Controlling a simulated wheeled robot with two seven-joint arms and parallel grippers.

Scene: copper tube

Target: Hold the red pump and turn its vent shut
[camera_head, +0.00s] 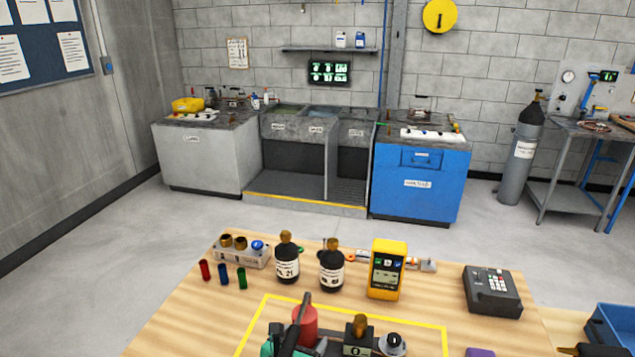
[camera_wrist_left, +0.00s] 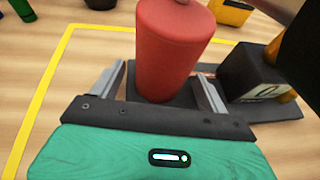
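The red pump (camera_head: 306,326) stands upright at the front of the table, inside the yellow outline. It shows large in the left wrist view (camera_wrist_left: 170,45), its top cut off by the frame. My left gripper (camera_wrist_left: 160,88), with a teal body, has its two fingers apart on either side of the pump's lower body. A gap shows at the left finger; contact at the right finger cannot be told. I cannot make out the vent. My right gripper is not clearly seen.
Beside the pump are a black block with a brown top (camera_head: 358,337) and a round white-and-black part (camera_head: 393,344). Two dark bottles (camera_head: 288,262) (camera_head: 331,270), a yellow meter (camera_head: 387,271) and a keypad device (camera_head: 491,291) stand behind. Bare wood lies left of the yellow outline.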

